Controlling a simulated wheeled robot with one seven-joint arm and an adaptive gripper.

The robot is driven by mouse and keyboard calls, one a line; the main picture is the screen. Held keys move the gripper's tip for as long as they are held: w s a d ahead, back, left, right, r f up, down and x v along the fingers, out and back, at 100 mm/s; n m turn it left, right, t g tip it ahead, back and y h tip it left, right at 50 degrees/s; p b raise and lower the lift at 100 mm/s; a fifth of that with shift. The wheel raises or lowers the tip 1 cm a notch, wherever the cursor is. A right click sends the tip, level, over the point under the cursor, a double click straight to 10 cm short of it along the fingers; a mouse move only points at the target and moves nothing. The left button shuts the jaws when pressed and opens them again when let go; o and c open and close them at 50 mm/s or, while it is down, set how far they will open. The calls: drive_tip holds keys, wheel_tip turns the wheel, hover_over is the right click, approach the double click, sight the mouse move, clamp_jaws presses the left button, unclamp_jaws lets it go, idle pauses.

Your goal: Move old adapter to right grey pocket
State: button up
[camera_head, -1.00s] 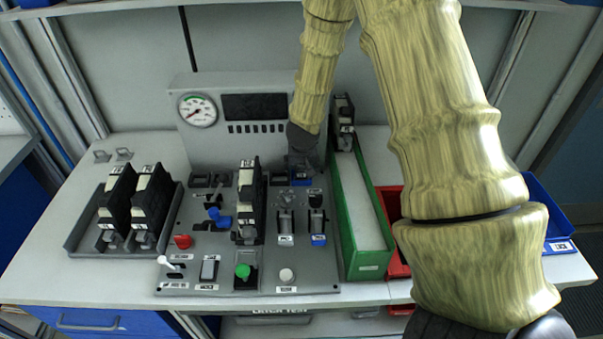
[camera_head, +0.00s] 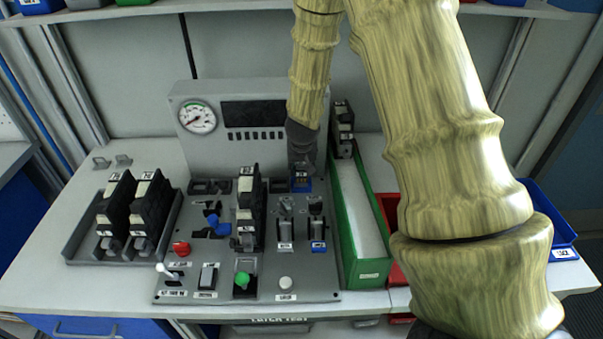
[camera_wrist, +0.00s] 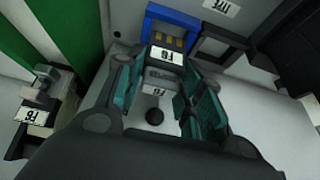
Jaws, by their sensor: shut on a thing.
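My gripper (camera_head: 301,165) is over the back right of the grey panel. In the wrist view its teal-padded fingers (camera_wrist: 160,95) are closed around a small grey adapter with a dark round knob (camera_wrist: 154,115). A dark grey pocket (camera_wrist: 213,48) is beside the blue one in the wrist view. More dark grey pockets (camera_head: 198,187) sit further left on the panel.
A tall black module (camera_head: 249,210) stands on the panel left of the gripper. A green tray (camera_head: 366,270) with a black module (camera_head: 343,130) at its back is on the right. Two black modules (camera_head: 115,205) stand in a grey tray at left. A gauge box (camera_head: 198,118) rises behind.

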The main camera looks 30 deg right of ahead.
drive_tip(key=shift+r+b, duration=0.4)
drive_tip(key=shift+r, duration=2.95)
